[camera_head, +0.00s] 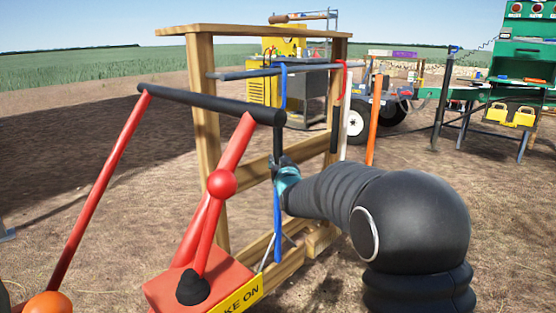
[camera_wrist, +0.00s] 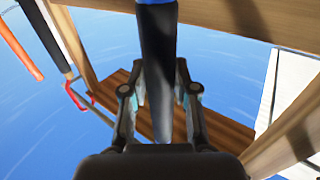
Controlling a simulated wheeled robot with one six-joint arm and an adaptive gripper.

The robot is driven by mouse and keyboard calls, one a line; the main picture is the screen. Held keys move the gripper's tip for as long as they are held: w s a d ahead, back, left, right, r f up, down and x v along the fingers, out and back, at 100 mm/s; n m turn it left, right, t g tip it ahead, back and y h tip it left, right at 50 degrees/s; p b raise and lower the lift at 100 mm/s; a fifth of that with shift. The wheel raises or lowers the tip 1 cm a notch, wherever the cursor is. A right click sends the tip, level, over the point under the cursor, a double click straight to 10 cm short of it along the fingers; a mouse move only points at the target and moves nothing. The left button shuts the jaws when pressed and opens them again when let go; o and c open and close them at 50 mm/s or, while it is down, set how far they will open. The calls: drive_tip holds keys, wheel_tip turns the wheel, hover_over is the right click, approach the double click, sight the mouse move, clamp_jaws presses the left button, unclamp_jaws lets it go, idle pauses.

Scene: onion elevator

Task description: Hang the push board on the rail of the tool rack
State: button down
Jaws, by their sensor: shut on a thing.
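The push board (camera_head: 277,222) is a long, thin blue tool with a black grip and a blue hooked top. It stands about upright at the wooden tool rack (camera_head: 203,120). Its hook overlaps the rack's dark rail (camera_head: 240,74) in the head view; I cannot tell whether it rests on it. My gripper (camera_head: 284,177) is shut on the push board's black grip, below the rail. In the wrist view the black grip (camera_wrist: 157,60) runs between the two fingers of my gripper (camera_wrist: 160,95). My gripper and arm hide part of the tool.
An orange-handled tool (camera_head: 374,120) and a red-hooked tool (camera_head: 345,75) are at the rack's right side. A red lever frame with a black bar (camera_head: 205,102) and a red box (camera_head: 200,283) stand close in front. A trailer and green machine (camera_head: 520,75) are behind right.

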drive_tip(key=c, duration=0.8)
unclamp_jaws()
drive_tip(key=v, duration=1.1)
drive_tip(key=s+f+g+h, duration=0.1)
drive_tip(key=s+f+g, duration=0.35)
drive_tip(key=f, duration=0.65)
drive_tip(key=s+d+f+g+h+p, duration=0.2)
drive_tip(key=s+d+g, duration=0.3)
drive_tip(key=s, duration=0.4)
drive_tip(key=s+d+r+m+g+h+p, duration=0.1)
drive_tip(key=s+d+r+g+p, duration=0.15)
drive_tip(key=s+d, duration=0.45)
drive_tip(key=s+d+r+g+p, duration=0.2)
drive_tip(key=s+d+r, duration=0.1)
drive_tip(key=s, duration=0.8)
drive_tip(key=s+d+r+m+t+p, duration=0.1)
drive_tip(key=s+d+r+p, duration=0.1)
drive_tip(key=s+r, duration=0.1)
drive_tip(key=s+d+r+m+t+h+p, duration=0.1)
drive_tip(key=s+d+r+p, duration=0.1)
drive_tip(key=s+r, duration=0.2)
wheel_tip(320, 180, up, 2)
drive_tip(key=shift+d+r, duration=0.2)
drive_tip(key=shift+d, duration=0.1)
